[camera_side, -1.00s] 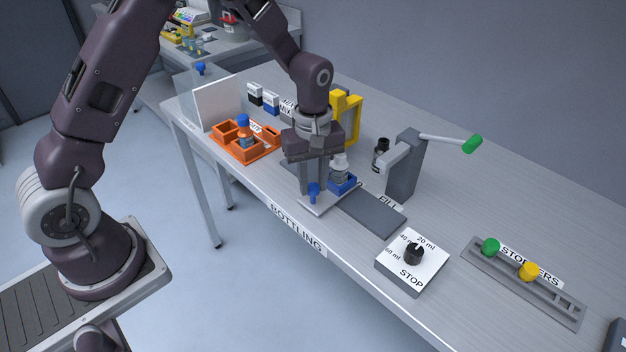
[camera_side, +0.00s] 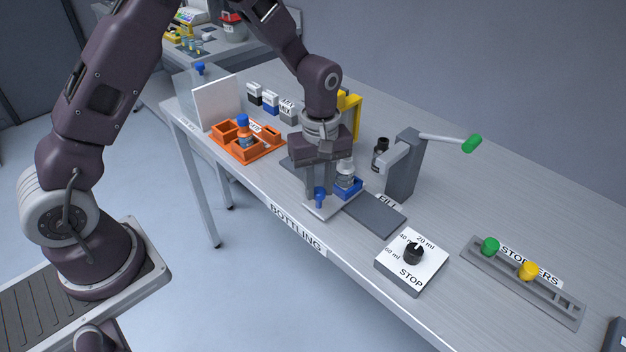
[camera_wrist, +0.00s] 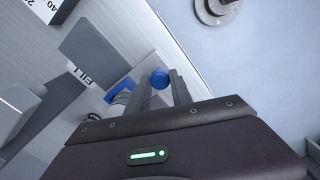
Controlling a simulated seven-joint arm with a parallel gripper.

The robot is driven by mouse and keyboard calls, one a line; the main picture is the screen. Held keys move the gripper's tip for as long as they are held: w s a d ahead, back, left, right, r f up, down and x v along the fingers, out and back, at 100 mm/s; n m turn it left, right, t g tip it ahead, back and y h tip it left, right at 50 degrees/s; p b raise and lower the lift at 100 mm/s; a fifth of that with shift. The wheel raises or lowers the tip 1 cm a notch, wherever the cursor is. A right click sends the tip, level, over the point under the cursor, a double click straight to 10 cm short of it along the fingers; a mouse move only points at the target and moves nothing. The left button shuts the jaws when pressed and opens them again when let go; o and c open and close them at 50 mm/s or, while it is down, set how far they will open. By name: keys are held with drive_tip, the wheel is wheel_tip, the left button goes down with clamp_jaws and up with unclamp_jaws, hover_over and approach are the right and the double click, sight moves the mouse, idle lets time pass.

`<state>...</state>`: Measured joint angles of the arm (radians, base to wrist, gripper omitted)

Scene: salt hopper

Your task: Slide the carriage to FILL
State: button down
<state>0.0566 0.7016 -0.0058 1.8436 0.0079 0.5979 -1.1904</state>
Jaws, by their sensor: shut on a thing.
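The carriage (camera_side: 322,210) is a light plate on a dark grey track (camera_side: 376,215), with a blue knob (camera_side: 320,195) at its front and a blue holder (camera_side: 349,190) carrying a small bottle (camera_side: 346,174). My gripper (camera_side: 319,192) points down and is shut on the blue knob, which also shows between the fingers in the wrist view (camera_wrist: 160,78). The FILL label (camera_side: 389,201) lies beside the right part of the track, near the grey filling post (camera_side: 403,170) with its green-tipped lever (camera_side: 472,144). The carriage is left of the FILL label, with bare track to its right.
An orange tray (camera_side: 263,152) with a blue-capped bottle stands left of my gripper. A yellow frame (camera_side: 350,118) and a dark bottle (camera_side: 380,155) stand behind. A dial box (camera_side: 411,262) and a stopper rack (camera_side: 525,285) are at the right.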

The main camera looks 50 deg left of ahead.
drive_tip(key=d, duration=0.9)
drive_tip(key=shift+d, duration=0.35)
drive_tip(key=c, duration=1.1)
unclamp_jaws()
drive_tip(key=shift+c, duration=0.2)
wheel_tip(320, 180, up, 7)
drive_tip(key=shift+r, duration=0.1)
